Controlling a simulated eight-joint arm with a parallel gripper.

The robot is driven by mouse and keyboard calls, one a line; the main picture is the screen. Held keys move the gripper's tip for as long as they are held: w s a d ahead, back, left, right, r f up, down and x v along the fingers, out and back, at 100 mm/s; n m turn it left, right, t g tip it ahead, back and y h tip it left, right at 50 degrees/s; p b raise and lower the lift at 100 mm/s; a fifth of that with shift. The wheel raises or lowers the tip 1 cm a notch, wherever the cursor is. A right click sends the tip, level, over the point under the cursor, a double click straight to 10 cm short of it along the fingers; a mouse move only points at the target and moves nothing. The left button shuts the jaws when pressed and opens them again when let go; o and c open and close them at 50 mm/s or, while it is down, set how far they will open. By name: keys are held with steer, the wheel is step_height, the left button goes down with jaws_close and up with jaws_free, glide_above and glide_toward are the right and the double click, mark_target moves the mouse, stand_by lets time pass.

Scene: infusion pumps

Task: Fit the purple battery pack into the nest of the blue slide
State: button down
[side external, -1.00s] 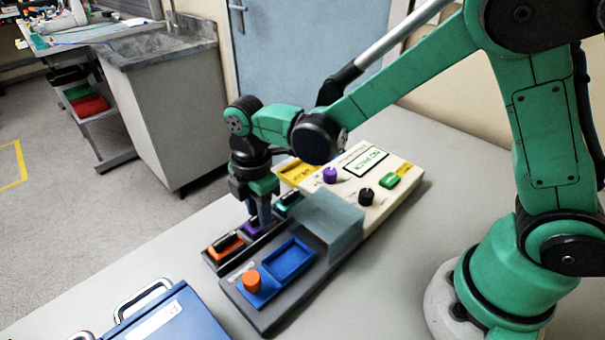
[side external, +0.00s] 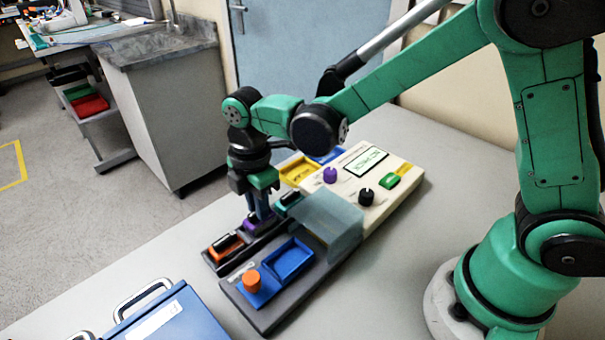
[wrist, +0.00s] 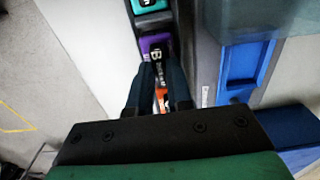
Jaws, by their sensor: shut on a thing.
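The purple battery pack (side external: 249,225) stands in the black rack between an orange pack and a teal pack; it also shows in the wrist view (wrist: 145,45). My gripper (side external: 262,214) points down over the rack, with its fingers shut on the purple pack. In the wrist view my gripper (wrist: 158,75) reaches to the pack's black, lettered top. The blue slide (side external: 268,290) lies on the dark base beside the rack, with an orange knob (side external: 250,281) at its near end. Its rectangular nest (side external: 288,259) is empty. The fingers partly hide the pack.
A translucent cover (side external: 328,222) stands over the base just beyond the nest. The cream pump (side external: 375,180) with knobs and a screen is behind it. Yellow (side external: 298,170) and blue trays lie past the rack. A blue case (side external: 165,322) is at the front left. The right table area is clear.

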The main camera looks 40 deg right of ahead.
steer(key=shift+r, duration=2.5)
steer(key=s+a+r, duration=0.2)
steer(key=s+r, duration=0.1)
steer(key=s, duration=0.6)
steer(key=shift+w+f, duration=0.1)
steer(key=shift+f, duration=2.5)
steer(key=shift+f, duration=0.85)
steer(key=c, duration=1.1)
jaws_free()
steer(key=shift+r, duration=1.05)
